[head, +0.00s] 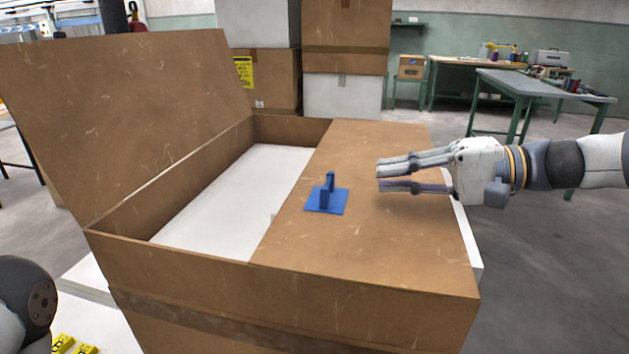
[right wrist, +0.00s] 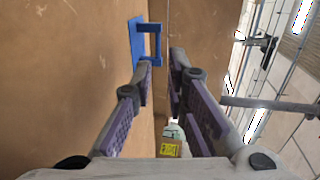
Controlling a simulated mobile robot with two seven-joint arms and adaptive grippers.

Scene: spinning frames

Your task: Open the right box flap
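A large open-topped cardboard box (head: 270,297) stands in front of me. Its left flap (head: 125,110) is raised and leans outward. Its right flap (head: 385,235) lies flat over the right part of the opening. A blue handle (head: 328,193) on a square plate stands on the right flap near its inner edge. My right gripper (head: 379,176) is empty, to the right of the handle and apart from it, fingers pointing left. In the right wrist view the gripper (right wrist: 160,62) has a gap between its fingertips, with the handle (right wrist: 155,42) just beyond them. My left gripper is out of view.
The box's white inside (head: 230,195) shows left of the right flap. Stacked boxes (head: 345,40) stand behind it. Worktables (head: 535,88) are at the back right. The grey floor (head: 570,280) right of the box is clear. Small yellow objects (head: 84,349) lie at the lower left.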

